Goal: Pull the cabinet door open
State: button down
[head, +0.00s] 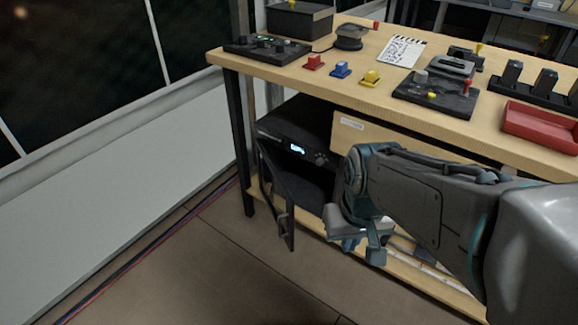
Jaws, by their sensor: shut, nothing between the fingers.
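The black cabinet (318,165) stands on the lower shelf under the wooden workbench, below its left end. Its dark door (274,195) stands swung out at the cabinet's left side, so the front is partly uncovered. A handle (284,222) shows near the door's free edge. My gripper (362,252) hangs to the right of the door, low in front of the shelf and apart from the handle. Its fingers are shut and hold nothing. My arm hides the area to the right of the cabinet.
The workbench (300,73) carries control boxes, coloured blocks and a red tray (540,126). A black table leg (238,140) stands left of the door. Red and blue cables (150,250) run along the floor by the wall. The floor (220,285) in front is clear.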

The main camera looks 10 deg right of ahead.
aim_at(288, 236)
jog(key=z, duration=0.05)
jog(key=k, duration=0.55)
jog(key=u, duration=0.8)
jog(key=i, duration=0.8)
jog(key=z, duration=0.4)
